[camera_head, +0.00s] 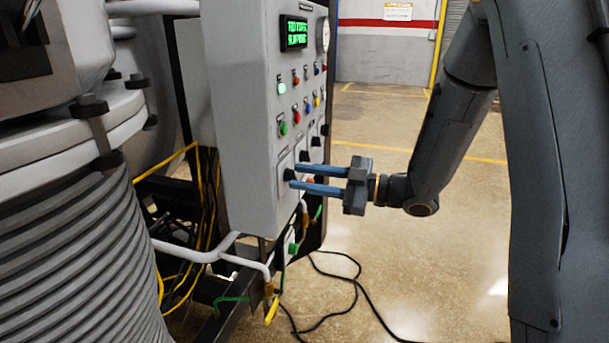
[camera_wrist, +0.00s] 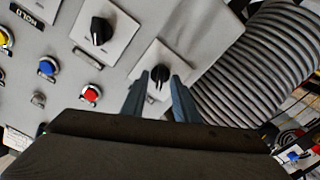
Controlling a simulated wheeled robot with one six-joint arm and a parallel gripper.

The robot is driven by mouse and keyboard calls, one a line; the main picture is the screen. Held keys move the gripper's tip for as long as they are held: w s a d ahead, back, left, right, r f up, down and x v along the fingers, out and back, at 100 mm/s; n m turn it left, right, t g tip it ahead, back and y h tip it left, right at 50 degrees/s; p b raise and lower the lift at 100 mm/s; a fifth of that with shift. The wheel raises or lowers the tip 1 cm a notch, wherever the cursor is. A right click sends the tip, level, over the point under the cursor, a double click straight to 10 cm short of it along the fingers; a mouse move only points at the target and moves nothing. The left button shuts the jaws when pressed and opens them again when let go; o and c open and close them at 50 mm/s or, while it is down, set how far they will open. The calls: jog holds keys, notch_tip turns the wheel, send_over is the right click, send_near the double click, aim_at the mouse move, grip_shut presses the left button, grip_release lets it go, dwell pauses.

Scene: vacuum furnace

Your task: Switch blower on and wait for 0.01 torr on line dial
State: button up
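The grey control panel (camera_head: 245,110) stands left of my gripper. A black rotary knob (camera_wrist: 160,74) on a pale square plate sits low on its face; in the head view the plate (camera_head: 286,165) is partly hidden by the fingers. My gripper (camera_head: 291,178) points at this knob. In the wrist view its blue fingertips (camera_wrist: 160,80) stand on either side of the knob, open, with a small gap visible. I cannot tell whether either finger touches. A round dial (camera_head: 323,35) is at the panel's upper right edge, its reading too small to tell. The knob's label is not readable.
A green-lit text display (camera_head: 295,33) is high on the panel. Several coloured buttons and lamps (camera_head: 283,129) lie below it. Another black knob (camera_wrist: 101,30) is beside the first. A ribbed furnace body (camera_head: 75,260) stands at left. Black cable (camera_head: 350,290) lies on the open floor.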

jog(key=shift+a, duration=0.25)
grip_shut()
jog(key=shift+p, duration=0.3)
jog(key=m+p, duration=0.8)
jog(key=m, duration=0.4)
jog(key=shift+w, duration=0.1)
dwell(0.4)
